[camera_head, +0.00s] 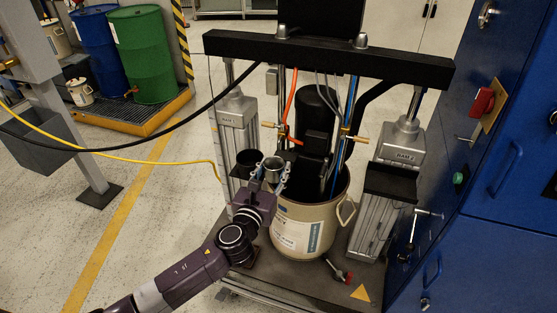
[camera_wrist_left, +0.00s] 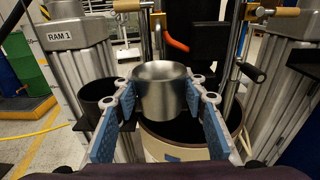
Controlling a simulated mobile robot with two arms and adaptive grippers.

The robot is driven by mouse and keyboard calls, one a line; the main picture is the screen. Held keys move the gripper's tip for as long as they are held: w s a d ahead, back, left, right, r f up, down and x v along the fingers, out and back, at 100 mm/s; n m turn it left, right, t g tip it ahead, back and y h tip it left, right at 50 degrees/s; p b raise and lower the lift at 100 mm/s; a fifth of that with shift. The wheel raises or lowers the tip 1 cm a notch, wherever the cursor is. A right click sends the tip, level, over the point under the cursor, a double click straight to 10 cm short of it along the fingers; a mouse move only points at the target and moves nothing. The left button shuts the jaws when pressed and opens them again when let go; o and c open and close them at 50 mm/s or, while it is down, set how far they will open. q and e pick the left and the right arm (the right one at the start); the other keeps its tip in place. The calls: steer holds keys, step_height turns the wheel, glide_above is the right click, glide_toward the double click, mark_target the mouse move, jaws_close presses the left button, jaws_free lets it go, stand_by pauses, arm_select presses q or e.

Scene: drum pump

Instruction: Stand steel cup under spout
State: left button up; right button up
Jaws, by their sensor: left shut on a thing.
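The steel cup (camera_wrist_left: 160,92) is upright between the blue-padded fingers of my left gripper (camera_wrist_left: 161,98), which are shut on its sides. In the head view the cup (camera_head: 273,168) is held at the left rim of the cream drum (camera_head: 297,228), and my left gripper (camera_head: 271,178) reaches it from the lower left. A dark cup (camera_head: 248,161) is just left of the steel cup, on a dark holder; it also shows in the wrist view (camera_wrist_left: 98,97). I cannot make out a spout clearly. My right gripper is not in view.
Ram columns stand left (camera_head: 238,125) and right (camera_head: 397,150) of the drum, under a black crossbeam (camera_head: 330,62). Orange hose (camera_head: 290,100), metal rods and wooden-handled valves are close behind the cup. A blue cabinet (camera_head: 505,190) bounds the right.

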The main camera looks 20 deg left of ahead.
mark_target(277, 165)
arm_select(q)
steer(key=shift+w+r, duration=0.1)
steer(key=shift+w, duration=0.35)
steer(key=w, duration=0.3)
steer(key=shift+w+f, duration=0.2)
steer(key=shift+f, duration=0.2)
steer(key=shift+s, duration=0.1)
steer(key=shift+f, duration=0.15)
steer(key=o, duration=1.1)
